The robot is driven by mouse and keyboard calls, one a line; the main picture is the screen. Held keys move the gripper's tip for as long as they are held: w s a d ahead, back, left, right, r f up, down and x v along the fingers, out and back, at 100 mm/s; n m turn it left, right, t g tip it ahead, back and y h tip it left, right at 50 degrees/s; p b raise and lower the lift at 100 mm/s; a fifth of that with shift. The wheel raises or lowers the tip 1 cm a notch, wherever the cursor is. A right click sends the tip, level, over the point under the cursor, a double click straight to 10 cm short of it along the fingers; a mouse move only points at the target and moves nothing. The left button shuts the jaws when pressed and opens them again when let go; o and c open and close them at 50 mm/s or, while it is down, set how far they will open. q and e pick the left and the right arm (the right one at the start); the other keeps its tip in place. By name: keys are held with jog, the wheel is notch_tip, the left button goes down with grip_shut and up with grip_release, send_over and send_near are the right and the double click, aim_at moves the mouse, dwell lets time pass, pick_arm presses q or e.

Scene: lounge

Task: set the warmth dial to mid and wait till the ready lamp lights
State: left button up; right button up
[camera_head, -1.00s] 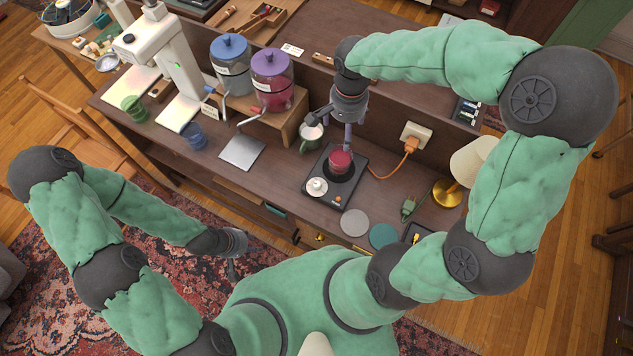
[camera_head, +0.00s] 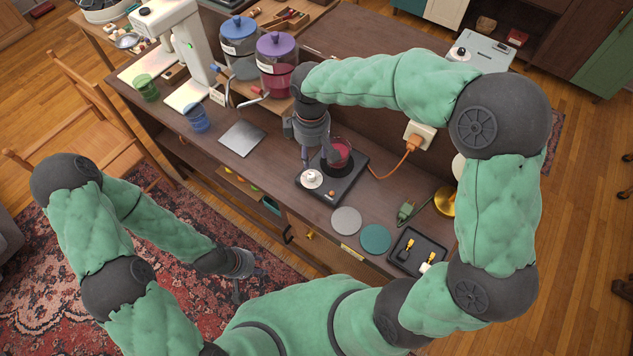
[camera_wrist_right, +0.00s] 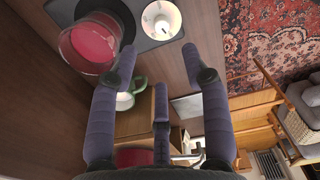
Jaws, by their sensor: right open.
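The warmer (camera_head: 347,185) is a dark plate unit on the brown counter. Its white warmth dial (camera_head: 311,178) is at the front left corner; it also shows in the right wrist view (camera_wrist_right: 161,18). I cannot read its setting. A small orange spot, probably the ready lamp (camera_head: 331,194), is beside it; I cannot tell if it is lit. A glass of red liquid (camera_head: 340,150) stands on the plate. My right gripper (camera_head: 317,163) is open and empty, pointing down just behind the dial, fingers apart (camera_wrist_right: 168,65). My left gripper (camera_head: 246,287) hangs low, away from the counter.
The glass (camera_wrist_right: 88,48) is close beside one right finger. A grey disc (camera_head: 346,221), a teal disc (camera_head: 376,239) and a black tray (camera_head: 417,251) lie right of the warmer. An orange cord (camera_head: 395,166) runs to a wall socket.

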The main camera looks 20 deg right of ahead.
aim_at(312, 175)
notch_tip(312, 175, down, 11)
jog(key=b, duration=0.3)
jog(key=shift+a, duration=0.1)
grip_shut()
